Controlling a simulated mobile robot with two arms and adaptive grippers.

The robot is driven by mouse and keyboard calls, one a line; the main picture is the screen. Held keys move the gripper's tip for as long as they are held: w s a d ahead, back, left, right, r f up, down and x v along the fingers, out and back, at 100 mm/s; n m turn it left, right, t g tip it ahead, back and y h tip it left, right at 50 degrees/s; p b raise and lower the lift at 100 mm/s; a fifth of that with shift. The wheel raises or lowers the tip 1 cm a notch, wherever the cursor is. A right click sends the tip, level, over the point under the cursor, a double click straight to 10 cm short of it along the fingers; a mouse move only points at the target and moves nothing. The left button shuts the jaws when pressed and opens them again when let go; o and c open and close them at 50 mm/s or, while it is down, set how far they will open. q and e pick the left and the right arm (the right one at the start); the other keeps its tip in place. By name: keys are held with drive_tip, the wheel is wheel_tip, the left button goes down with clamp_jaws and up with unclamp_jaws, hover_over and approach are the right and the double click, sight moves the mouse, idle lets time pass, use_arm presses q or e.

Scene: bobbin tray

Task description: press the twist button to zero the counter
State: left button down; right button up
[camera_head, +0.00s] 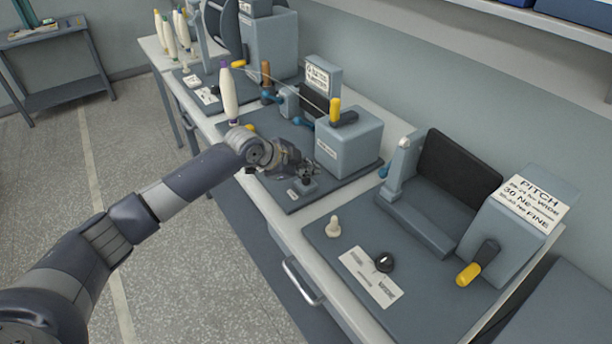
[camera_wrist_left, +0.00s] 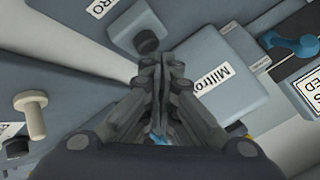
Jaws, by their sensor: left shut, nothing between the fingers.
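My left gripper (camera_head: 308,172) is shut and empty, reaching over the front of the middle station's dark base. Just below its tips is a small grey block (camera_head: 302,187) with a label. In the left wrist view this block (camera_wrist_left: 125,27) carries a round black button (camera_wrist_left: 147,42) just beyond the closed fingertips (camera_wrist_left: 162,66). I cannot tell whether the tips touch it. My right gripper is not in view.
A white bobbin (camera_head: 229,95) stands upright left of the gripper. The right station holds a cream peg (camera_head: 333,227), a black knob (camera_head: 384,262), a yellow-handled crank (camera_head: 469,273) and a PITCH sign (camera_head: 533,203). A drawer handle (camera_head: 302,280) juts from the bench front.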

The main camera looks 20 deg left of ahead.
sight(307, 181)
use_arm(q)
drive_tip(key=shift+r, duration=0.4)
wheel_tip(307, 181, up, 5)
drive_tip(key=p, duration=0.4)
drive_tip(key=shift+r+p, duration=0.1)
drive_tip(key=shift+p, duration=0.3)
idle(0.5)
